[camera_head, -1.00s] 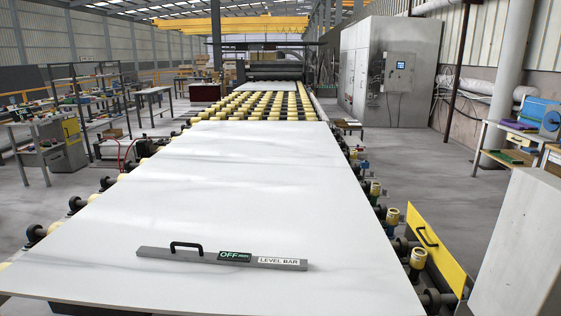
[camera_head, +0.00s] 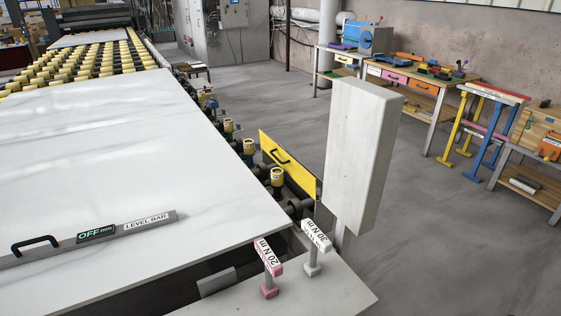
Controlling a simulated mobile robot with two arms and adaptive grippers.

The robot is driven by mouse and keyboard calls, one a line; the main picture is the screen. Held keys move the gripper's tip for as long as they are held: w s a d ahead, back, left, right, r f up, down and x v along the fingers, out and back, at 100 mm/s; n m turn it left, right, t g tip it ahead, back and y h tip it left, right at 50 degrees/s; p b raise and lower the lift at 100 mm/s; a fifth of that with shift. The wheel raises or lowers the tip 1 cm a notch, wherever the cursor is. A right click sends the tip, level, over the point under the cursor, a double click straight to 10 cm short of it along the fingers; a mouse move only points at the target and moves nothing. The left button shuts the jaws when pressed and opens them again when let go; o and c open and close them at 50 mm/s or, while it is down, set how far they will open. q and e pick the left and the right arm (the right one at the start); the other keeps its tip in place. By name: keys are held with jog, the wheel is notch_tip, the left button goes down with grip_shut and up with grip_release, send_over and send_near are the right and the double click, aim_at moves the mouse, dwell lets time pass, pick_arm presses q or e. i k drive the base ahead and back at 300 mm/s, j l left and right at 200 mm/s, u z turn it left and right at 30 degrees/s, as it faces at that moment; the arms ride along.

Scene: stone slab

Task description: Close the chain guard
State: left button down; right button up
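The chain guard is most likely the yellow panel (camera_head: 288,163) with a black handle (camera_head: 279,156), at the right edge of the roller line in the head view. It stands tilted outward, apart from the rollers, and the gap between shows dark chain-side parts and a yellow roller (camera_head: 277,177). The tall pale grey box (camera_head: 358,155) hides what lies behind it near the panel's right end. Neither of my grippers shows in the head view.
A white slab (camera_head: 120,160) lies on the rollers with a level bar (camera_head: 100,236) on it. Pink (camera_head: 268,268) and white (camera_head: 314,248) torque tools stand on a grey top (camera_head: 320,290) in front. Workbenches (camera_head: 410,90) line the right wall. The floor beyond the panel is clear.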

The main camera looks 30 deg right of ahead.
aim_at(306, 180)
jog(key=k, duration=0.45)
jog(key=k+u, duration=0.2)
jog(key=u, duration=1)
jog(key=l, duration=0.55)
jog(key=k+l+u, duration=0.1)
jog(key=l, duration=1.05)
jog(key=k+l+u, duration=0.1)
jog(key=l, duration=0.45)
jog(key=k+l, duration=0.1)
jog(key=l, duration=0.45)
